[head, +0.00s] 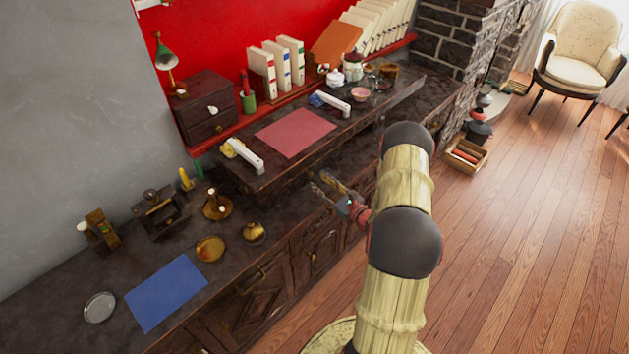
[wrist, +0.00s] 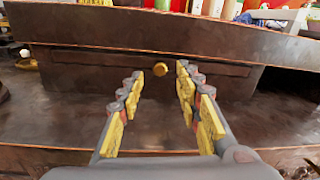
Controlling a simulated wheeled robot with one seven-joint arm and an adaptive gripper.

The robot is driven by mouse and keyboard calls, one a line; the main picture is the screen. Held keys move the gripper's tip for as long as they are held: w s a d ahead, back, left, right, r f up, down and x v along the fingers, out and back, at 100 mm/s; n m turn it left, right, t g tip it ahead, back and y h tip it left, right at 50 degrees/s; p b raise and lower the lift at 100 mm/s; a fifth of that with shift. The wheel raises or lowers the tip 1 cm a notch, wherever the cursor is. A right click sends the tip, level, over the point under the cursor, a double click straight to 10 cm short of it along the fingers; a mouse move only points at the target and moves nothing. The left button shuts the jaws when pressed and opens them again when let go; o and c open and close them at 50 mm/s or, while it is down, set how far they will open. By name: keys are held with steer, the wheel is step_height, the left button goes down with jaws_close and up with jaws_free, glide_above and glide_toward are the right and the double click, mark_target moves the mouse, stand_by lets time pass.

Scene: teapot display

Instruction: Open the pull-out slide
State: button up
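The pull-out slide (wrist: 85,70) shows in the wrist view as a dark wooden front panel under the raised shelf. A small round brass knob (wrist: 160,69) sits near its middle, and the panel looks shut. My gripper (wrist: 158,76) is open and empty, pointing at the panel. In the wrist view the knob appears between the two fingertips; whether the fingers reach around it or stop short of it I cannot tell. In the head view my gripper (head: 319,183) is at the front of the raised shelf, above the lower counter. The knob cannot be made out there.
The raised shelf (head: 275,168) overhangs the panel and holds a red mat (head: 295,132), white-handled items and jars. The dark lower counter (head: 285,215) lies beneath my gripper. Brass pots (head: 253,232) and a blue mat (head: 166,292) stand to the left.

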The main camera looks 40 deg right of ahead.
mark_target(312, 176)
steer(key=shift+w+b, duration=0.3)
steer(key=shift+w, duration=1.35)
steer(key=shift+c, duration=0.5)
steer(key=c, duration=0.8)
